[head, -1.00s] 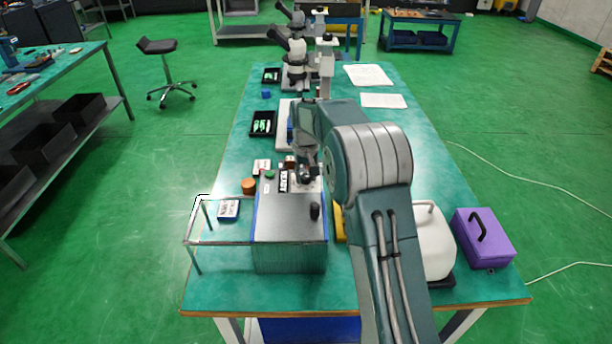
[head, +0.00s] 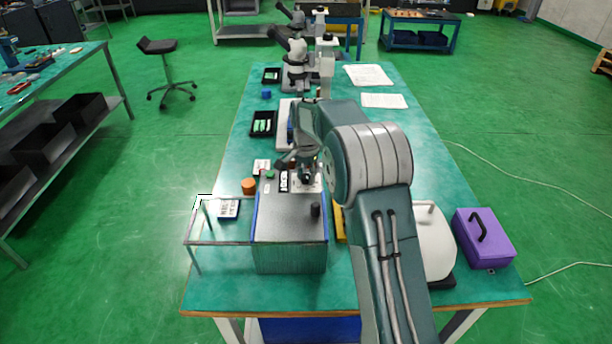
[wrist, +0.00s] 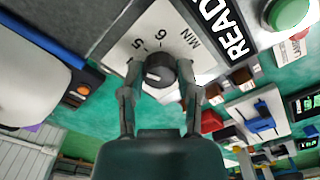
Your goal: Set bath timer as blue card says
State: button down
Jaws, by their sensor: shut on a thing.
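My gripper (wrist: 159,86) is shut on the knob, one finger on each side. A pale mark on the knob faces left, below the 5; its exact setting is hard to read. In the head view my gripper (head: 305,174) is over the top of the grey box (head: 290,230), hiding much of the dial. A card (head: 228,208) with a bluish edge and dark print lies left of the box; its text is too small to read.
A READY label (wrist: 232,28) and green button (wrist: 288,13) are beside the dial. A clear-sided frame (head: 215,242) stands left of the box. An orange round piece (head: 249,186), a white container (head: 432,245) and a purple case (head: 483,238) are nearby.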

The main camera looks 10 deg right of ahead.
aim_at(305, 176)
jog(key=m, duration=0.7)
jog(key=shift+w, duration=0.1)
jog(key=m, duration=0.6)
jog(key=shift+m, duration=0.4)
jog(key=shift+c, duration=1.6)
grip_release()
jog(key=shift+w, duration=0.1)
notch_tip(305, 176, up, 12)
